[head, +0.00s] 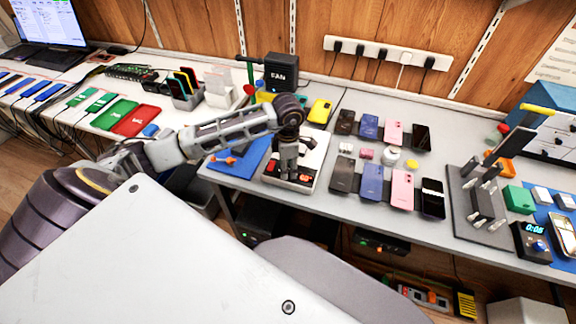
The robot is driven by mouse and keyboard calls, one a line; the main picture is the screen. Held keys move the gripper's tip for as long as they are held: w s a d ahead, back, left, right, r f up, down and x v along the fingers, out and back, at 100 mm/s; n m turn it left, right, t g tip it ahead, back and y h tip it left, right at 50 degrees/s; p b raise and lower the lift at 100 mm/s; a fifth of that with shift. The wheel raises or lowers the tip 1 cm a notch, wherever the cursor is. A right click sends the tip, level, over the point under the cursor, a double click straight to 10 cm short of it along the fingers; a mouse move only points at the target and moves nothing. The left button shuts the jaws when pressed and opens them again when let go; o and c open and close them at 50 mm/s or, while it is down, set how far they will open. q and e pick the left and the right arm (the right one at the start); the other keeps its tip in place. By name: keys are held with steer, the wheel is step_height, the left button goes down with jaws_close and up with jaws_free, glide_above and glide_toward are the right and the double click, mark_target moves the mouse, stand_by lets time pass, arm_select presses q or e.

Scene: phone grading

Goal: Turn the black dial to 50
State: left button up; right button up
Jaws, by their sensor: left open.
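A white device with a dark front strip (315,150) stands on the grey bench, with a red button (271,168) at its left and small red marks at its right. My left gripper (289,176) points down over the middle of this device, and its jaws are open. The black dial is not clearly seen; the gripper covers the part of the device beneath it. I cannot tell whether the fingers touch anything. My right gripper is not in the picture.
Rows of phones (372,182) lie right of the device. A blue mat (240,162) with an orange tool lies left of it. A black box marked FAN (281,72) stands behind. A grey stand (484,200) and a timer reading 0:05 (531,240) are farther right.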

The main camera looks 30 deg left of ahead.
arm_select(q)
jaws_close()
